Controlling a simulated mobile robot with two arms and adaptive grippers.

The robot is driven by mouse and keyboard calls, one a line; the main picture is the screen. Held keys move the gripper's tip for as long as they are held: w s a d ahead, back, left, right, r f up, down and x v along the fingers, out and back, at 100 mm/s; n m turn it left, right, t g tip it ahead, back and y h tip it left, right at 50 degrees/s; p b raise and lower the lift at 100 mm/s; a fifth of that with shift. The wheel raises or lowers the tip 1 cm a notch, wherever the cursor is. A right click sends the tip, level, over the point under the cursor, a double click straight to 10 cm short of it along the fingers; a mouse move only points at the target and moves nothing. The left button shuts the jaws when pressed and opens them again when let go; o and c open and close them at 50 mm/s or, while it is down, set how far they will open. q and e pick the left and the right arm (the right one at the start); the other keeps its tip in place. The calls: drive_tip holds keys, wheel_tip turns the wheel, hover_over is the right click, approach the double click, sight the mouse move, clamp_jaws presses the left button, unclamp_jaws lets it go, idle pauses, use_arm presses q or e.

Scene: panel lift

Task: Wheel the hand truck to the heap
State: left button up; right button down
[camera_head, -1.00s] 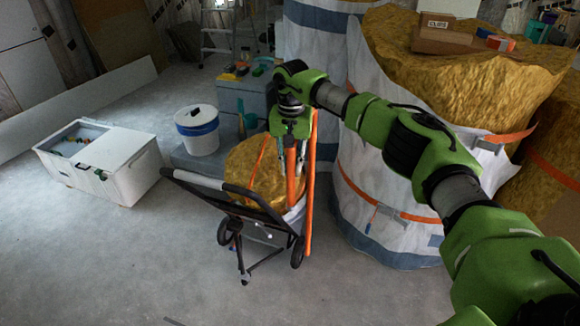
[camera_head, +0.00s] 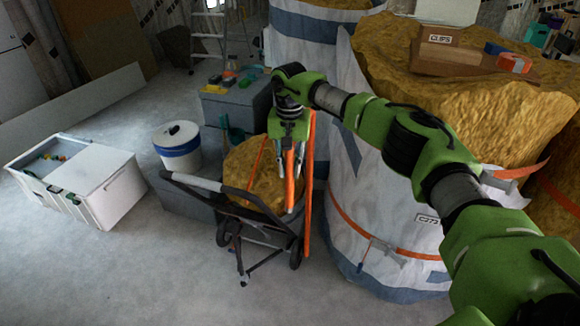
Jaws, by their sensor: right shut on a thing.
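The hand truck (camera_head: 262,214) stands left of centre, with a black frame, a grey handle bar (camera_head: 197,182) and small black wheels on the floor. A yellow-brown rough load (camera_head: 245,167) sits at it, with orange straps or bars (camera_head: 308,190) beside it. My right gripper (camera_head: 290,176) points down and is shut on an upright orange piece at the hand truck; its fingers partly hide what they hold. Large yellow-brown masses (camera_head: 400,62) in white and blue wrapping rise close to the right, perhaps the heap. My left gripper is out of view.
A white open chest (camera_head: 105,195) stands at the left, and a white bucket with a blue band (camera_head: 178,150) is behind the hand truck. Grey boxes (camera_head: 240,100) stand behind, near a ladder (camera_head: 208,40). The floor (camera_head: 130,280) in front is clear.

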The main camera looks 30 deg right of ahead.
drive_tip(key=shift+w+d+r, duration=0.1)
drive_tip(key=shift+w+d, duration=0.05)
drive_tip(key=shift+d, duration=0.1)
drive_tip(key=c, duration=1.9)
unclamp_jaws()
drive_tip(key=shift+a+r, duration=0.1)
drive_tip(key=shift+r, duration=0.15)
wheel_tip(320, 180, up, 11)
drive_tip(key=shift+r, duration=0.15)
